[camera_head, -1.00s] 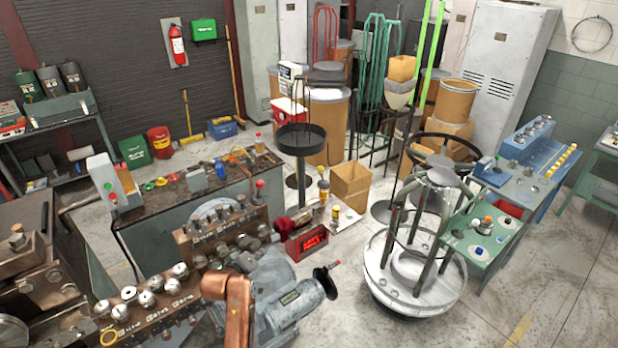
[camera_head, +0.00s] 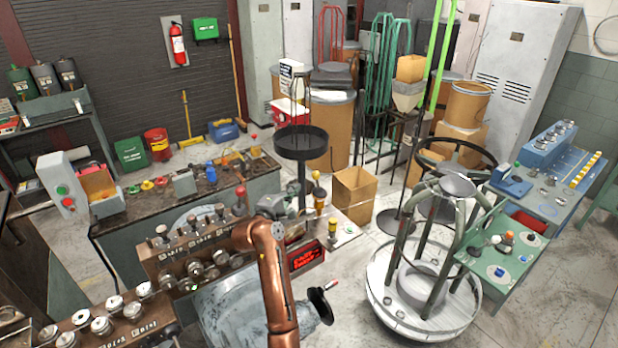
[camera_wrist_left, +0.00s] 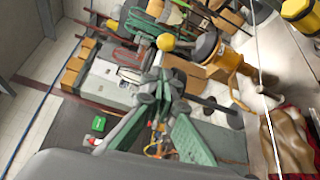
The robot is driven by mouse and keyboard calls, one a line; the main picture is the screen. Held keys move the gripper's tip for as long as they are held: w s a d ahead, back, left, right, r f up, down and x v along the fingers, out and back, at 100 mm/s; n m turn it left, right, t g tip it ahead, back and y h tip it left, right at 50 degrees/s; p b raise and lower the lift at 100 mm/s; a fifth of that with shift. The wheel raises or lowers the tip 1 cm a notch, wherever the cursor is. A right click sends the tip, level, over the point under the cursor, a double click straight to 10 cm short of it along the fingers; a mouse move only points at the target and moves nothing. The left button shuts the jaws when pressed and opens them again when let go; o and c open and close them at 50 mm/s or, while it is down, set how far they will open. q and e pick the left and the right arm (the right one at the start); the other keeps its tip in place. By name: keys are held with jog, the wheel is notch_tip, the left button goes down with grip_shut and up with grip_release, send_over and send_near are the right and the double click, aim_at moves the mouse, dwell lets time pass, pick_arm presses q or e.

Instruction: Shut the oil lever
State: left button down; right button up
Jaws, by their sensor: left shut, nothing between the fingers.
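My left gripper (camera_head: 303,205) reaches from the copper-coloured arm to just left of several yellow-topped fittings. It is shut and empty. In the left wrist view its grey-green fingers (camera_wrist_left: 163,82) come together below a yellow ball knob (camera_wrist_left: 166,42); whether they touch it cannot be told. In the head view a yellow-topped post (camera_head: 319,196) stands close right of the gripper, and another yellow-topped fitting (camera_head: 332,229) is nearer the front. I cannot tell for certain which piece is the oil lever. My right gripper is not in view.
A red-lit display box (camera_head: 305,256) sits below the gripper. A brown panel of knobs (camera_head: 190,246) lies to the left, with a red-knobbed lever (camera_head: 240,192). A dark round pan (camera_head: 300,142) stands behind. A cardboard box (camera_head: 354,193) and a white round spool stand (camera_head: 420,305) are to the right.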

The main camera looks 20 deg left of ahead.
aim_at(317, 178)
pick_arm(q)
jog(key=w+f, duration=0.1)
jog(key=w, duration=0.9)
jog(key=shift+w+f, duration=0.2)
jog(key=shift+w, duration=0.05)
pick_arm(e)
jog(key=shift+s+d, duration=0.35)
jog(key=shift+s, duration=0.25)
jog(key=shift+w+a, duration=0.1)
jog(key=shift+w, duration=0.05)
